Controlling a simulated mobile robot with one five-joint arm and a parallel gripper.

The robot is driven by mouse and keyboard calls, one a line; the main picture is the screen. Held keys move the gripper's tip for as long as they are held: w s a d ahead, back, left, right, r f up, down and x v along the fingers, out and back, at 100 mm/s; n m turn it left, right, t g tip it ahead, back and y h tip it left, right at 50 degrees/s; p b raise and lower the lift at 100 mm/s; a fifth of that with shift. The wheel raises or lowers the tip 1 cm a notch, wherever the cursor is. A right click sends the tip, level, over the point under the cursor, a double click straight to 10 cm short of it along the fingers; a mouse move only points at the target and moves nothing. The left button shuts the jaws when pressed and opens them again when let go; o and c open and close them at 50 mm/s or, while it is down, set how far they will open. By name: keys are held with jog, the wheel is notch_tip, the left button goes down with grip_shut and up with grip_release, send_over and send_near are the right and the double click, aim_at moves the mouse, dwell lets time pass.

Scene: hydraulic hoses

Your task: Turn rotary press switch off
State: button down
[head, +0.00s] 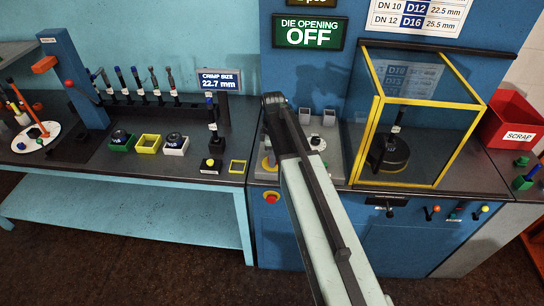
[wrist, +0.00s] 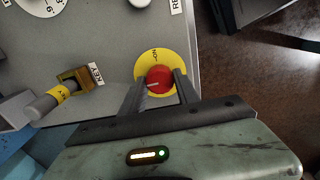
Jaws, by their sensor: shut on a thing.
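The rotary press switch has a red knob (wrist: 158,79) with a pale pointer line, set on a round yellow plate (wrist: 152,55) lettered "ON". It sits on the grey control panel in the wrist view. The pointer line lies roughly toward the left of that picture. My gripper (wrist: 160,88) has one dark finger on each side of the knob and is shut on it. In the head view my arm hides the knob and gripper; a bit of the yellow plate (head: 265,163) shows beside the arm. A press sign (head: 308,33) reads "DIE OPENING OFF".
A brass key switch (wrist: 74,78) with a tagged grey handle (wrist: 45,104) is left of the knob. A yellow-framed guard (head: 376,120) stands right of my arm.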

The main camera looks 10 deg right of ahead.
dwell(0.4)
jog(key=c, duration=0.9)
grip_release()
notch_tip(320, 180, up, 8)
jog(key=p, duration=0.8)
jog(key=shift+f, duration=0.15)
